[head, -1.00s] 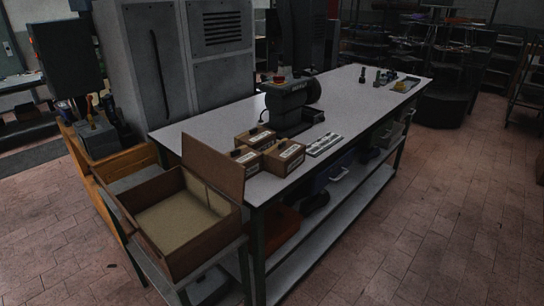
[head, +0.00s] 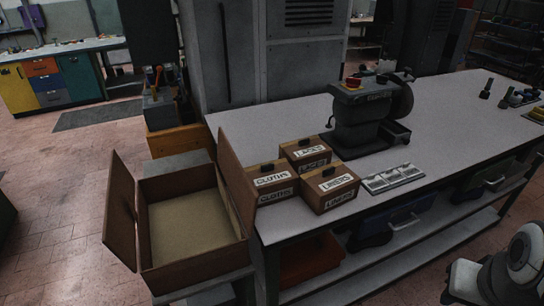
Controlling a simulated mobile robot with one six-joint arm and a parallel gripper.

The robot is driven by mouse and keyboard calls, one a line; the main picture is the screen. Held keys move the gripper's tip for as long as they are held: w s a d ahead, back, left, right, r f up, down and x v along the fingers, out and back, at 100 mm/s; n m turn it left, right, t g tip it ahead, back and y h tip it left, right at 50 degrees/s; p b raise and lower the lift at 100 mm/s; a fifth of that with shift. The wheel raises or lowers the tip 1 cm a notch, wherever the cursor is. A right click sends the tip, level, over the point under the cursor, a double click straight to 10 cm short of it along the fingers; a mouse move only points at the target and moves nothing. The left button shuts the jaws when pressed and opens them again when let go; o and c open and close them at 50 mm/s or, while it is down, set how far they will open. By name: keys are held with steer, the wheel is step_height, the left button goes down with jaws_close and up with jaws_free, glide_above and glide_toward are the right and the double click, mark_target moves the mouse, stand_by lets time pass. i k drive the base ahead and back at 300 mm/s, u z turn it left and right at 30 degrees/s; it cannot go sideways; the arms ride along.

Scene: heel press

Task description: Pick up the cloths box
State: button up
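The cloths box (head: 274,186) is a small brown box with a white label reading CLOTHS and a dark knob on its top. It stands on the near left end of the grey worktable (head: 440,150). It is the left one of three similar boxes, close against the laces box (head: 311,155) behind it and the liners box (head: 328,190) to its right. A brown panel of the large open box stands just to its left. My gripper is not in view; only a white and dark part of my arm shows at the lower right.
The large open box (head: 193,262) with upright flaps stands left of the table end and looks empty. A grey machine (head: 360,115) with a red button stands behind the small boxes. A metal tray (head: 390,178) lies right of them. Tall grey cabinets (head: 225,50) stand behind the table.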

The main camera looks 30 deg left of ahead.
mark_target(275, 181)
steer(key=u, duration=0.75)
steer(key=i, duration=1.1)
steer(key=u, duration=0.9)
steer(key=k, duration=0.6)
steer(key=u, duration=0.2)
steer(key=i, duration=0.7)
steer(key=z, duration=0.15)
